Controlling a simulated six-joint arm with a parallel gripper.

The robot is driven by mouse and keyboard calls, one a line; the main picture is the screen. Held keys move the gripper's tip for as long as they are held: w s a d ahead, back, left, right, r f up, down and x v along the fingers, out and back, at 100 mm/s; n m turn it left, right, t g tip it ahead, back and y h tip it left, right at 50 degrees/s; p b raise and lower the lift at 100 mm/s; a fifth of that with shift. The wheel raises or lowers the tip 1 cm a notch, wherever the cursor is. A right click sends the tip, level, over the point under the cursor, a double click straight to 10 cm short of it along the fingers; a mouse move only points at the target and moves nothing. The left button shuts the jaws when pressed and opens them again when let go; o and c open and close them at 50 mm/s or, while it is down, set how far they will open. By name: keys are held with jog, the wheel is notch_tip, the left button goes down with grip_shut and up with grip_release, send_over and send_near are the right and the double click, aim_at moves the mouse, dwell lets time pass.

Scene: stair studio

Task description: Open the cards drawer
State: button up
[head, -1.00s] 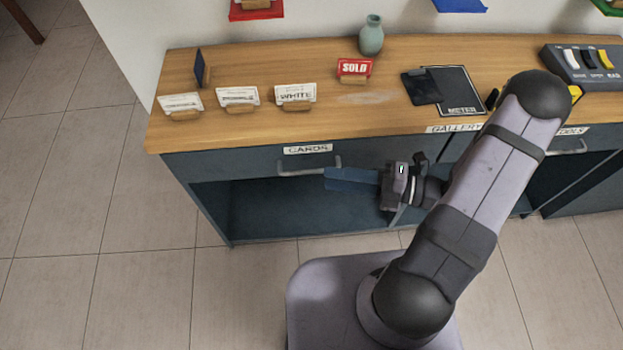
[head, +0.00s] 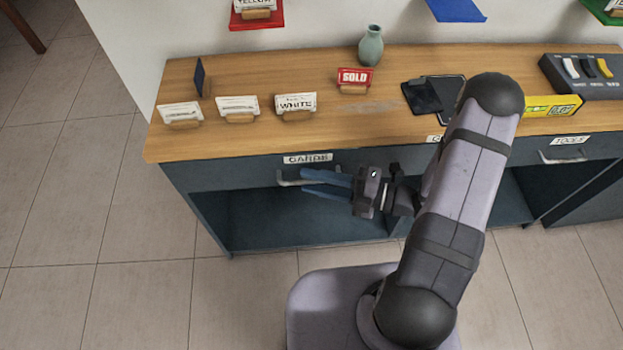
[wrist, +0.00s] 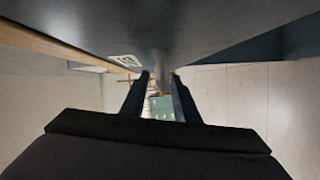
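The cards drawer (head: 235,172) is shut, flush with the front of the wood-topped counter, with a white label (head: 307,158) above its handle. The grey bar handle (head: 288,181) shows at its left end; my fingers cover part of it. My gripper (head: 303,181) has its blue fingers apart at the handle, pointing left. In the wrist view, my gripper (wrist: 159,75) is open, with a grey shape, likely the handle, between or just beyond the fingertips. I cannot tell whether the fingers touch it.
An open shelf (head: 270,222) lies below the drawer. The tools drawer handle (head: 562,158) is at right.

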jog(key=shift+w+a, duration=0.15)
jog(key=shift+a, duration=0.3)
grip_shut()
jog(key=s+p, duration=0.2)
jog(key=s, duration=0.6)
jog(key=shift+s, duration=0.15)
jog(key=shift+f, duration=0.1)
grip_release()
jog(key=shift+d, duration=0.2)
